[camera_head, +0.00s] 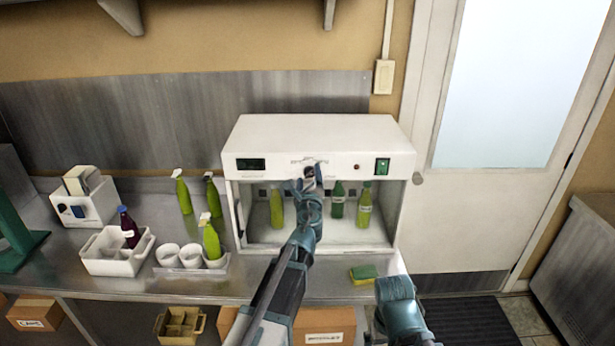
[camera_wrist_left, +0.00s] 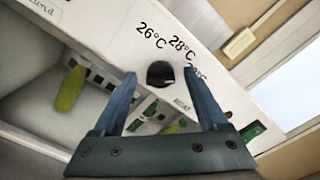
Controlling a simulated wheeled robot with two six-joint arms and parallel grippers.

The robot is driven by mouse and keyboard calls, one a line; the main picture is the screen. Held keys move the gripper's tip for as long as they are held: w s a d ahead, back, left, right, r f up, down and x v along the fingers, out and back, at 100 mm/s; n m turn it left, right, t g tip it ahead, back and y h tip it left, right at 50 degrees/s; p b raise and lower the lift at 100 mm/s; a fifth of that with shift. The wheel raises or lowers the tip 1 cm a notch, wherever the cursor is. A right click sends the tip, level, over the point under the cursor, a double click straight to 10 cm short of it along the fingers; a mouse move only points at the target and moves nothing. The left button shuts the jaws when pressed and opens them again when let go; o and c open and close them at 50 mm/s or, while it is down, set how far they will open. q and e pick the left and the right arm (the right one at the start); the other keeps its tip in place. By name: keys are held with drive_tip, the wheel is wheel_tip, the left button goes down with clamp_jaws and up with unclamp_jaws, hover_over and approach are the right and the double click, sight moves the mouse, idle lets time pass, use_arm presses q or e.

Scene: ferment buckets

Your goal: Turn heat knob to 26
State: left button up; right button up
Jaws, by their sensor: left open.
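The heat knob is a dark round knob (camera_head: 309,172) on the front panel of the white incubator box (camera_head: 330,137). In the left wrist view the black knob (camera_wrist_left: 160,74) sits between the fingers of my left gripper (camera_wrist_left: 161,78), which are open and apart from it on both sides. The printed labels 26°C (camera_wrist_left: 151,36) and 28°C (camera_wrist_left: 181,46) show above it; a further label is partly hidden by a finger. I cannot tell where the knob points. In the head view my left gripper (camera_head: 310,182) covers part of the knob. My right gripper (camera_head: 400,305) is low at right, fingers unclear.
A dark display (camera_head: 251,164) and a green switch (camera_head: 382,166) flank the knob. Bottles (camera_head: 364,206) stand inside the box below. A sponge (camera_head: 363,273) lies on the counter. Bottles, white cups (camera_head: 191,256) and a white caddy (camera_head: 112,262) stand at left.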

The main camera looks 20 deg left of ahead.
use_arm(q)
clamp_jaws()
idle(0.4)
drive_tip(key=shift+n, duration=0.3)
drive_tip(key=n, duration=0.3)
drive_tip(key=shift+f+n, duration=0.1)
drive_tip(key=shift+n, duration=0.2)
drive_tip(key=n, duration=0.4)
drive_tip(key=shift+s+f+n, duration=0.1)
drive_tip(key=shift+n, duration=0.2)
drive_tip(key=n, duration=0.4)
drive_tip(key=shift+f+n, duration=0.1)
drive_tip(key=shift+n, duration=0.2)
drive_tip(key=shift+n+b, duration=0.35)
drive_tip(key=shift+n, duration=1.85)
